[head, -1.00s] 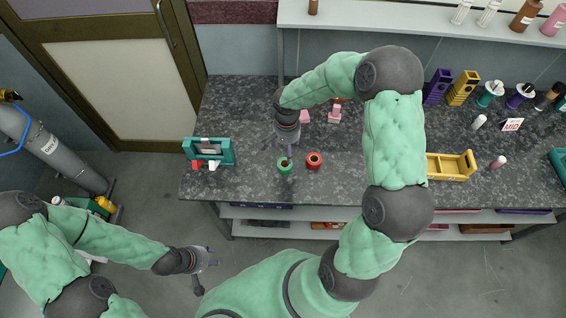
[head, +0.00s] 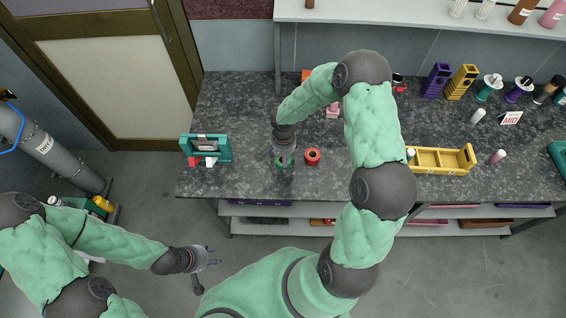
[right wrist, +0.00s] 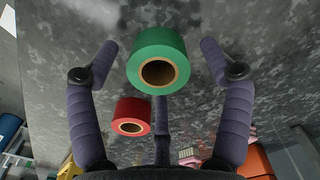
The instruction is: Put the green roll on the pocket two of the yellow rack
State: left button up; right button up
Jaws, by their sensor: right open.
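The green roll (head: 283,162) stands on the dark stone counter near its front edge, partly hidden by my right gripper (head: 284,152) above it. In the right wrist view the green roll (right wrist: 158,43) lies between the spread fingers of the right gripper (right wrist: 160,50), with a gap on both sides. A yellow compartmented rack (head: 445,172) lies at the counter's front right, with a small white-topped item in its left compartment. My left gripper (head: 208,258) is empty, with its fingers apart, off the counter at lower left.
A red roll (head: 312,157) stands just right of the green one. A teal holder (head: 207,149) is at the counter's left. Tall purple (head: 436,80) and yellow (head: 462,82) blocks stand at the back right. My right arm crosses above the counter's middle.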

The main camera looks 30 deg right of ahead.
jog(key=shift+f, duration=0.75)
jog(key=c, duration=1.3)
jog(key=shift+c, duration=0.2)
jog(key=shift+r, duration=0.1)
